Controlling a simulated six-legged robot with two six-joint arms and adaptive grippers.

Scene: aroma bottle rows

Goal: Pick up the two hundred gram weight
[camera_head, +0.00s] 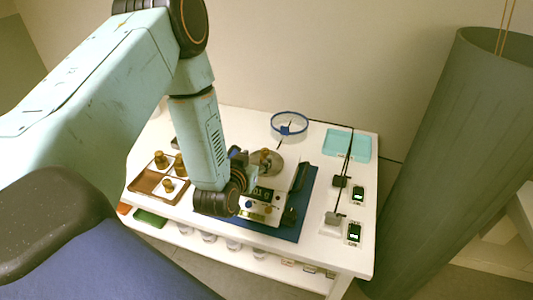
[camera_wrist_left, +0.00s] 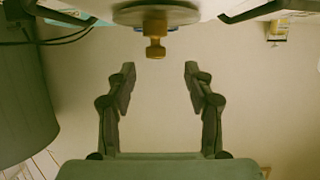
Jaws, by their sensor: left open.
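A brass knobbed weight (camera_wrist_left: 155,38) stands on a round metal pan (camera_wrist_left: 155,14), which shows upside down at the top of the left wrist view. The pan (camera_head: 272,167) and the weight (camera_head: 265,156) also show mid-table in the head view. My left gripper (camera_wrist_left: 159,72) is open and empty. Its fingertips are apart, on either side of the weight's line and a little short of it. Several more brass weights (camera_head: 160,159) stand in a brown-and-white tray (camera_head: 145,186) left of my arm. No mass marking is readable. My right gripper is not in view.
A white scale with a display (camera_head: 262,194) stands on a blue mat (camera_head: 311,205), partly behind my wrist. A blue ring (camera_head: 289,123), a teal tray (camera_head: 347,144) and small dark-screened devices (camera_head: 357,195) are on the white table. A large grey-green cylinder (camera_head: 440,150) stands at right.

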